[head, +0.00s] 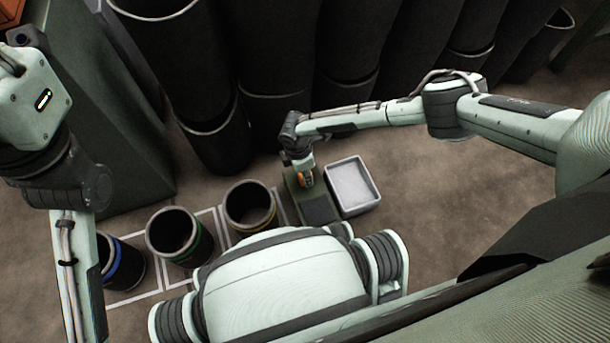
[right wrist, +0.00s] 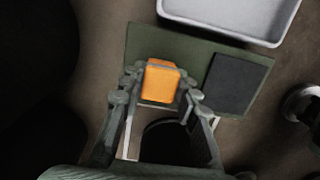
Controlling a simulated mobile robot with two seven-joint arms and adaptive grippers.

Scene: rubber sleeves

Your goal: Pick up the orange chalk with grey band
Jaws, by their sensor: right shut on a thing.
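The orange chalk (right wrist: 163,82) shows as an orange block between the fingers of my right gripper (right wrist: 162,92) in the right wrist view.
A white tray (head: 371,190) stands right of the board. A dark pad (right wrist: 231,84) lies on the board. Dark open cylinders with a yellow (head: 250,206), a green (head: 178,236) and a blue band (head: 122,262) stand left in white floor outlines. Large dark cylinders (head: 190,60) line the back.

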